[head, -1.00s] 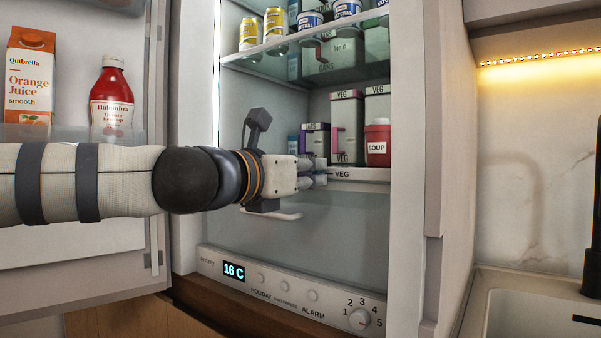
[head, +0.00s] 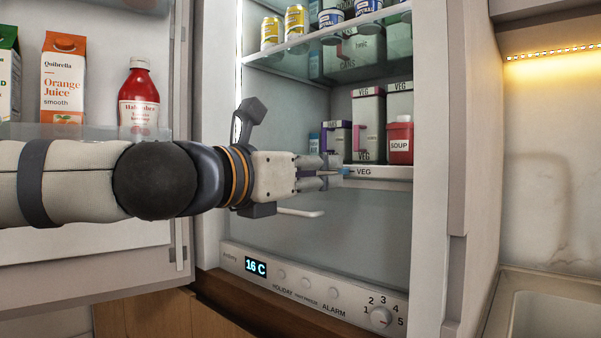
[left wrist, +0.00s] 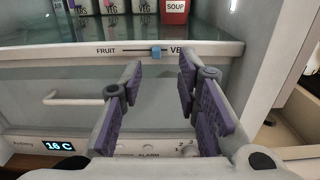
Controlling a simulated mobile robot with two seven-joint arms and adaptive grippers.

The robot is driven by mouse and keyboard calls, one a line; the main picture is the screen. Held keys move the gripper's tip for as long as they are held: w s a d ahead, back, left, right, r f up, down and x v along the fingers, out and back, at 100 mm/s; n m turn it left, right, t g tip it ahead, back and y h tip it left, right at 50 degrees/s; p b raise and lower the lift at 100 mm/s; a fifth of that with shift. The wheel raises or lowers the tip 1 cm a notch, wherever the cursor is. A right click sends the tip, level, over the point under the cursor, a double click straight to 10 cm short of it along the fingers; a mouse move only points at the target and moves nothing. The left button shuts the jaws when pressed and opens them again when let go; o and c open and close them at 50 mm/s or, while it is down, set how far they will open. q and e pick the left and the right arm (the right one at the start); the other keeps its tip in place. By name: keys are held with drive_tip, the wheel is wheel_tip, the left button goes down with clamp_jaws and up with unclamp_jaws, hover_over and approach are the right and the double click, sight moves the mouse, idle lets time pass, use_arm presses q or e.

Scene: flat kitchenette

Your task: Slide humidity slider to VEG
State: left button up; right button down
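The humidity slider is a small blue knob (left wrist: 156,51) on a dark line along the front edge of a fridge shelf (left wrist: 60,53). It sits right of the line's middle, between FRUIT on the left and VEG on the right, closer to VEG. In the head view the knob (head: 347,172) shows at my fingertips, just left of the VEG label (head: 364,172). My left gripper (left wrist: 160,62) is open, its purple-padded fingers apart on either side of the knob's line. Whether a finger touches the knob I cannot tell. My right gripper is out of view.
The fridge door (head: 95,245) stands open at left, holding a juice carton (head: 63,85) and a ketchup bottle (head: 138,100). VEG boxes (head: 368,125) and a red SOUP container (head: 400,142) stand above the slider. A white handle (left wrist: 75,98) and the control panel (head: 300,285) lie below.

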use_arm(q)
drive_tip(key=v, duration=0.6)
